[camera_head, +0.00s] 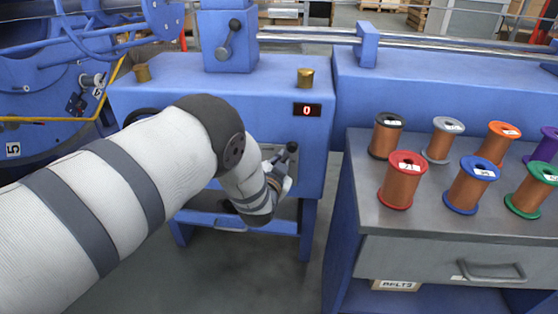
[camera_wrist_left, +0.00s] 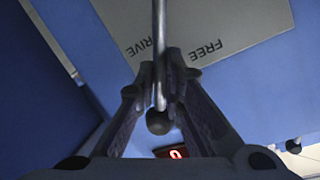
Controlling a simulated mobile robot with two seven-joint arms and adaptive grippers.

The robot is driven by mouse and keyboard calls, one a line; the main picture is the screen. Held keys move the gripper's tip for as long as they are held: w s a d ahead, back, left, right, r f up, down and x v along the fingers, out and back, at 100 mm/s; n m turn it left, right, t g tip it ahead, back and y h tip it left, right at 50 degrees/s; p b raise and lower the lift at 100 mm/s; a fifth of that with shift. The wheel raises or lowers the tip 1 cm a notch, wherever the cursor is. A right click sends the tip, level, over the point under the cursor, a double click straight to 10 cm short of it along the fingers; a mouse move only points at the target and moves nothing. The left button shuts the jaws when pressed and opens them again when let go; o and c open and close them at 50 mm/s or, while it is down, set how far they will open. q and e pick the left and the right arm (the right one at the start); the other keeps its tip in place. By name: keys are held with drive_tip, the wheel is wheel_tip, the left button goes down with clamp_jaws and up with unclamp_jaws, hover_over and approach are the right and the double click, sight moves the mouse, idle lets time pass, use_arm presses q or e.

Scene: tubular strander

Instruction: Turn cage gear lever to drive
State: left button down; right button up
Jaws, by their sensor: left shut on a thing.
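The cage gear lever (camera_wrist_left: 158,122) is a thin metal rod with a black ball knob, in front of a grey plate (camera_wrist_left: 230,22) marked DRIVE and FREE. In the left wrist view the letters are upside down and the rod passes between the two words. My left gripper (camera_wrist_left: 161,85) is shut on the rod, one finger on each side, with the knob showing between the fingers. In the head view the knob (camera_head: 292,147) shows just beyond my left gripper (camera_head: 280,165), and my forearm and wrist hide part of the machine front. My right gripper is not in view.
A red display (camera_head: 307,110) reading 0 sits above the plate on the blue machine. Another lever (camera_head: 229,38) stands higher on the machine. A grey cabinet (camera_head: 450,228) with several copper wire spools is at the right. A blue wheel frame stands at the left.

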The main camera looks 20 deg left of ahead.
use_arm(q)
drive_tip(key=shift+w+d+f+m, duration=0.1)
drive_tip(key=shift+d+f+m, duration=0.2)
drive_tip(key=shift+d+m, duration=0.1)
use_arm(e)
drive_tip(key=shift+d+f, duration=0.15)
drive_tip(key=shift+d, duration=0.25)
use_arm(q)
drive_tip(key=c, duration=1.7)
unclamp_jaws()
drive_tip(key=v, duration=1.2)
drive_tip(key=shift+d+r, duration=0.15)
